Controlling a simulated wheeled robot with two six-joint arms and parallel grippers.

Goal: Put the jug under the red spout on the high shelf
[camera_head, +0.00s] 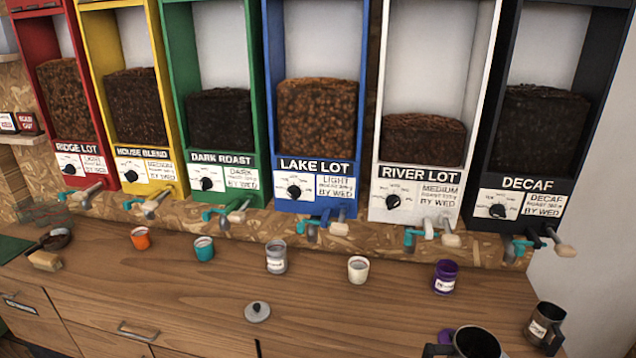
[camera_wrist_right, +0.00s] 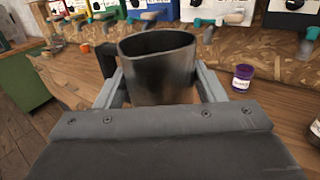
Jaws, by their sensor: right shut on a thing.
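A dark metal jug (camera_wrist_right: 158,75) with a black handle is held upright between the fingers of my right gripper (camera_wrist_right: 157,92), seen in the wrist view. The same jug (camera_head: 478,343) shows at the bottom edge of the head view, cut off by the frame. The red RIDGE LOT dispenser (camera_head: 75,152) stands at the far left of the row, with its spout and wooden handle (camera_head: 88,190) at its base. The red dispenser also appears at the upper left of the wrist view (camera_wrist_right: 58,9). My left gripper is not in view.
A second dark jug (camera_head: 543,326) stands on the wooden counter (camera_head: 190,300) at the right. An orange cup (camera_head: 140,238), a teal cup (camera_head: 204,248), a grey jar (camera_head: 276,257), a cream cup (camera_head: 358,269) and a purple jar (camera_head: 445,276) stand along it. A grey lid (camera_head: 257,311) lies in front.

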